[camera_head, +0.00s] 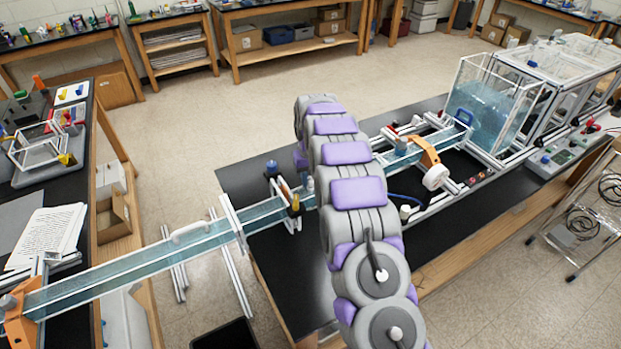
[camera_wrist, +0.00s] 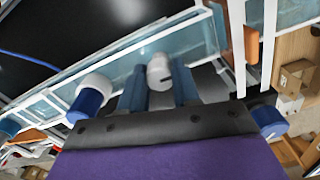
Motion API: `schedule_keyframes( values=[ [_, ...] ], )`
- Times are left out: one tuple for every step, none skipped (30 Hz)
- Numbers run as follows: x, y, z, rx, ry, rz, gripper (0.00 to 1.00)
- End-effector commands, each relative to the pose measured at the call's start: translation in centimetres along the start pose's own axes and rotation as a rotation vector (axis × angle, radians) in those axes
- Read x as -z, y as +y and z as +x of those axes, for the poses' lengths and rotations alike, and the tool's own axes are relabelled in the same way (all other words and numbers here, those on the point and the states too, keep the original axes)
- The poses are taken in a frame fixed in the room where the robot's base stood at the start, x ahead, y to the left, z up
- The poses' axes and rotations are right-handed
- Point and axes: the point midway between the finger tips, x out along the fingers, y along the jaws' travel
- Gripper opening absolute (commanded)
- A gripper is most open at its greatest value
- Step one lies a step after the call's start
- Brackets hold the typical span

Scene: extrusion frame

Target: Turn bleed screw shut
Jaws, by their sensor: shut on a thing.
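In the wrist view, my gripper (camera_wrist: 158,86) has its two blue-grey fingers on either side of a pale grey, knob-like screw head (camera_wrist: 159,70) with a dark line on its face. The fingers are closed on it. I take this to be the bleed screw; its threads and seat are hidden. Behind it runs the clear water channel (camera_wrist: 190,42). In the head view, my arm crosses the channel (camera_head: 265,212) and hides my gripper.
A blue cylinder with a white top (camera_wrist: 92,94) stands left of my gripper, and another blue cylinder (camera_wrist: 267,117) is to the right. A clear water tank (camera_head: 490,105) stands on the black bench (camera_head: 290,285). An orange clamp (camera_head: 428,151) spans the channel. Bare floor lies behind the bench.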

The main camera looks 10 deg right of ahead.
Motion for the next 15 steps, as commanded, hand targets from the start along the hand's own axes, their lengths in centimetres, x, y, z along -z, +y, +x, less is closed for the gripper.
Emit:
schedule_keyframes(
  values=[
    [0.29, -0.03, -0.27, 0.000, 0.011, 0.000, 0.01],
    [0.28, -0.03, -0.28, 0.000, 0.011, -0.001, 0.01],
    [0.29, -0.02, -0.29, 0.000, 0.011, -0.001, 0.01],
    [0.28, -0.02, -0.28, 0.000, 0.011, -0.001, 0.01],
    [0.29, -0.02, -0.29, 0.000, 0.012, -0.001, 0.01],
    [0.27, -0.02, -0.28, 0.000, 0.011, -0.001, 0.35],
    [0.25, -0.03, -0.27, 0.000, 0.010, -0.001, 0.38],
    [0.22, -0.02, -0.26, 0.000, 0.009, -0.001, 0.41],
    [0.17, -0.02, -0.24, 0.000, 0.008, -0.001, 0.45],
    [0.14, -0.02, -0.24, 0.000, 0.008, -0.001, 0.47],
    [0.10, -0.02, -0.23, 0.000, 0.007, -0.001, 0.50],
    [0.05, -0.02, -0.24, 0.000, 0.007, -0.001, 0.54],
    [0.02, -0.01, -0.25, 0.000, 0.007, -0.001, 0.57],
    [-0.01, -0.01, -0.24, 0.000, 0.006, -0.001, 0.57],
    [-0.03, -0.01, -0.24, 0.000, 0.006, -0.001, 0.57]
  ],
)
